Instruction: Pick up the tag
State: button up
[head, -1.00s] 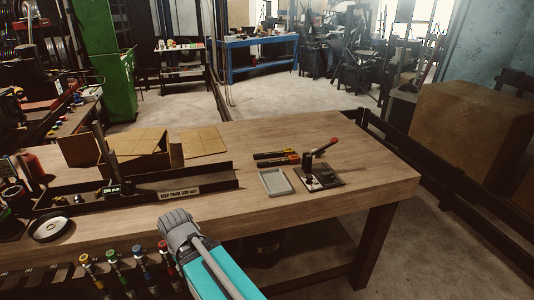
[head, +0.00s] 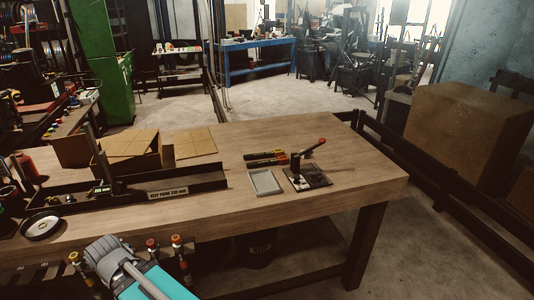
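I cannot make out a loose tag for certain in the head view. A pale printed label (head: 168,192) is fixed on the front of a long dark channel on the workbench. A shallow grey tray (head: 264,182) lies to the right of the channel and looks empty. A small dark hand press (head: 307,180) with a red-tipped lever stands beside the tray. My arm, teal with a grey joint, shows at the lower left in front of the bench edge. My gripper is not visible.
The wooden workbench (head: 350,182) has clear room at its right end. Two dark marker-like tools (head: 265,157) lie behind the tray. Hose ends with coloured fittings (head: 152,246) hang at the front edge.

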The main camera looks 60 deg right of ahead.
aim_at(278, 152)
jog(key=z, duration=0.05)
jog(key=k, duration=1.3)
jog(key=z, duration=1.25)
jog(key=i, duration=1)
jog(key=z, duration=0.05)
